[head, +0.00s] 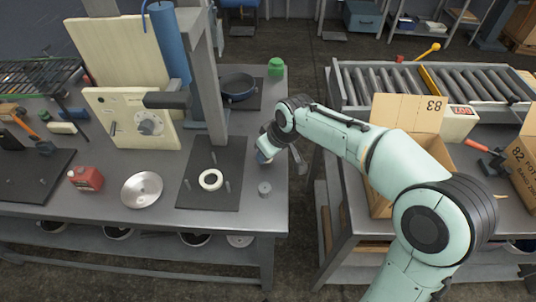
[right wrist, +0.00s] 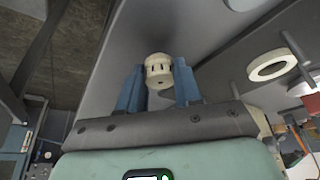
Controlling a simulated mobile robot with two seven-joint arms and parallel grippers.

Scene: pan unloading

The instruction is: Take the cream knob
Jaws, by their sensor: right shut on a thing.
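The cream knob (right wrist: 158,68) shows in the right wrist view as a small cream piece with dark slots. It sits between the blue fingers of my right gripper (right wrist: 160,82), which is shut on it. In the head view my right gripper (head: 264,154) is over the right part of the left workbench, just right of the dark mat. The knob cannot be made out there. From these views I cannot tell whether the knob still touches the bench. My left gripper is not in view.
The dark mat (head: 227,165) holds a white ring (head: 203,180) and upright pins. A grey post (head: 207,75) rises behind. An open carton (head: 408,112) stands on the right bench.

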